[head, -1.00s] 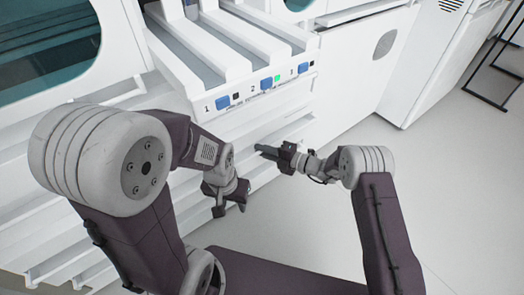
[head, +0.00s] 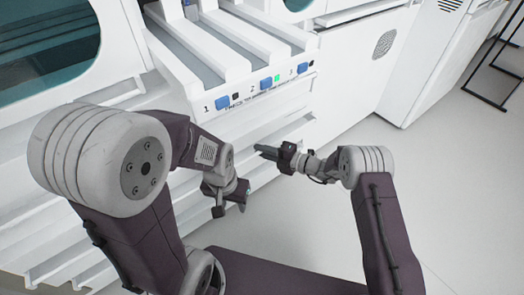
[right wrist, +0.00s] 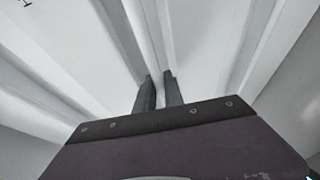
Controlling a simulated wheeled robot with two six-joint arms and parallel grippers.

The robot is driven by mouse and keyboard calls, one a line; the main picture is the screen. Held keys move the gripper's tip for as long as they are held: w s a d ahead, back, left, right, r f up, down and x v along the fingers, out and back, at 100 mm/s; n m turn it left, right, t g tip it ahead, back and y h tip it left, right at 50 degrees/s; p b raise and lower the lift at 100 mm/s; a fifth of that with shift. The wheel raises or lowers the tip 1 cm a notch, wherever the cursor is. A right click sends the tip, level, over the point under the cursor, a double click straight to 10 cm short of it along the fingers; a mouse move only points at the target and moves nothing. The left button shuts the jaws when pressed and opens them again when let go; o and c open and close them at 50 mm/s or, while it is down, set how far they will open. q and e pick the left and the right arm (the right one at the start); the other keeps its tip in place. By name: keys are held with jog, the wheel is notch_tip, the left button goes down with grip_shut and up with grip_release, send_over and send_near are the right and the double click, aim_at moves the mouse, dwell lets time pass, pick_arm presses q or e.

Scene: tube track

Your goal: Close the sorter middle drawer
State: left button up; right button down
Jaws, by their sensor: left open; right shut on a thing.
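The white sorter has a front panel (head: 262,96) with lanes numbered 1, 2 and 3, each with a blue tab, and a green light lit beside the 2. Below it are white ledges and drawer fronts (head: 255,132); I cannot tell clearly which one is the middle drawer or how far out it stands. My right gripper (head: 262,151) is at a white ledge under the panel. In the right wrist view its two dark fingers (right wrist: 158,92) are close together on a thin white ridge (right wrist: 156,50). My left gripper (head: 231,203) is open and empty, lower and left of it.
A white cabinet (head: 350,62) with a round vent stands right of the sorter. More white ledges (head: 60,262) run along the lower left. The pale floor (head: 450,180) at the right is clear. A dark frame (head: 495,95) stands at the far right.

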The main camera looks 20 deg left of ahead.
dwell(0.5)
jog(key=shift+w+a+f+b, duration=0.15)
jog(key=shift+w+a+b, duration=0.5)
jog(key=shift+w+a, duration=0.5)
jog(key=shift+a, duration=0.35)
jog(key=shift+w+a+r, duration=0.1)
jog(key=shift+w+r, duration=0.05)
jog(key=shift+r, duration=0.1)
jog(key=c, duration=1.7)
grip_release()
jog(key=shift+a+f, duration=0.1)
